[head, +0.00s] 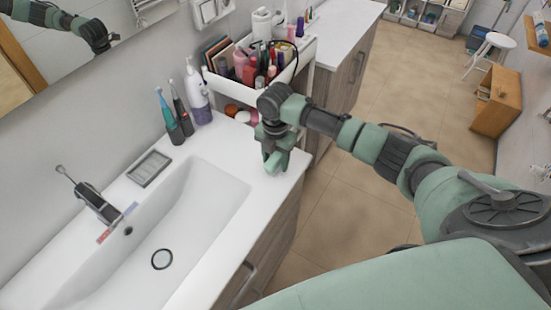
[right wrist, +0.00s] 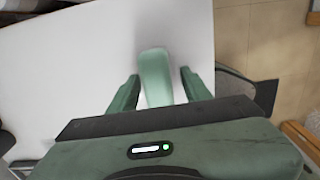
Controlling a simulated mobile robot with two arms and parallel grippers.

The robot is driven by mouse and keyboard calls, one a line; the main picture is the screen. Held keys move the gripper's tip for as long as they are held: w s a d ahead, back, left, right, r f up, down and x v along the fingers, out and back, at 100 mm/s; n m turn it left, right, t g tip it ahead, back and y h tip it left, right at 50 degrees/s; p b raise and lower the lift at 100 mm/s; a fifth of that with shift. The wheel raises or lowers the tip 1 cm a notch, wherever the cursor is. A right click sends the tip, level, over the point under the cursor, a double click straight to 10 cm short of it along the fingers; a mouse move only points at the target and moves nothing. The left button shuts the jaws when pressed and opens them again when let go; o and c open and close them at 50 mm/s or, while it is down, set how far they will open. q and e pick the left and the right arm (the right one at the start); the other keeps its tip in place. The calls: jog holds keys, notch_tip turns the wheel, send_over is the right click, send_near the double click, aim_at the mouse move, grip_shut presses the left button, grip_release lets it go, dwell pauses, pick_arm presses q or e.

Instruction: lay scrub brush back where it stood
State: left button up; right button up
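The scrub brush, as I take it, is a pale green rounded piece (right wrist: 155,76) between the fingers of my right gripper (right wrist: 158,84) in the right wrist view. A narrow gap shows on each side of it, so the fingers look open around it. In the head view my right gripper (head: 276,158) points down at the white countertop (head: 235,155), near its right front edge. Pale green shows between the fingers there, but brush and fingers are hard to tell apart. Whether the brush touches the counter is unclear. My left gripper is not in view.
A white cart (head: 243,92) full of cosmetics stands behind my right gripper. Left of it are a white pump bottle (head: 198,98), toothbrushes in dark holders (head: 178,120), a soap dish (head: 149,168) and the sink basin (head: 170,225). Bare counter lies between basin and gripper.

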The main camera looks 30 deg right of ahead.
aim_at(276, 159)
jog(key=shift+r, duration=0.1)
notch_tip(276, 159, up, 12)
jog(key=b, duration=0.2)
dwell(0.5)
dwell(0.4)
